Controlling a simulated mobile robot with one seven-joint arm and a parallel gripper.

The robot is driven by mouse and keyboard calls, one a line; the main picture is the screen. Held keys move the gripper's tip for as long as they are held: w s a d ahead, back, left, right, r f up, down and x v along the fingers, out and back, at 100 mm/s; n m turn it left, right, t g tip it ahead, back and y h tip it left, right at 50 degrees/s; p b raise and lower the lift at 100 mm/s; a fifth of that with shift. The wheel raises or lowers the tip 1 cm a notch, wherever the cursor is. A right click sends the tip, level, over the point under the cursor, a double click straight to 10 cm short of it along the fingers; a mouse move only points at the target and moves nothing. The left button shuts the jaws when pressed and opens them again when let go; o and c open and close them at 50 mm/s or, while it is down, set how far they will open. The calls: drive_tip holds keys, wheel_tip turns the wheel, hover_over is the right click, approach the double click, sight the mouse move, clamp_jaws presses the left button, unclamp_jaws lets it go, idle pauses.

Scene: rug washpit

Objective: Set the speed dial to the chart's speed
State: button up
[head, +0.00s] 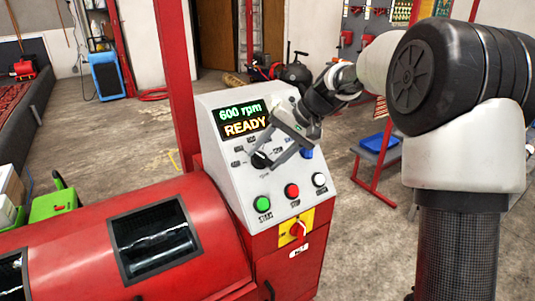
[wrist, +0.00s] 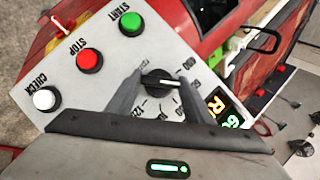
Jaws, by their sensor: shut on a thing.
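The speed dial (head: 259,160) is a black knob on the sloped white control panel (head: 225,174) of a red machine. My gripper (head: 266,157) reaches it from the upper right and is shut on it. In the wrist view the two fingers of my gripper (wrist: 158,80) sit on either side of the dial (wrist: 160,76). Its white pointer line points right, toward the side with the 600 mark. The display (head: 242,118) reads "600 rpm" in green and "READY" in yellow. No readable speed chart shows in either view.
Below the dial are a green START button (head: 262,203), a red STOP button (head: 291,190) and a white CHECK button (head: 319,179). A red switch on a yellow plate (head: 297,230) is lower down. A blue tray (head: 379,141) sits on a red-framed stand at right.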

idle(0.4)
drive_tip(key=o, duration=1)
drive_tip(key=shift+o, duration=0.2)
drive_tip(key=shift+d+r, duration=0.1)
drive_tip(key=p+v, duration=0.2)
drive_tip(key=v, duration=1.5)
drive_tip(key=shift+r, duration=0.2)
drive_tip(key=s+d+r+t+h+p, duration=0.1)
drive_tip(key=s+d+h+p, duration=0.1)
drive_tip(key=s, duration=0.7)
drive_tip(key=s+d+t+h+p, duration=0.1)
drive_tip(key=s+p, duration=0.4)
drive_tip(key=s, duration=0.5)
drive_tip(key=s+d+r+n+t+h+p, duration=0.1)
drive_tip(key=s+d+h+p, duration=0.2)
drive_tip(key=s, duration=0.7)
drive_tip(key=shift+r+t+h+p, duration=0.3)
drive_tip(key=shift+h, duration=0.3)
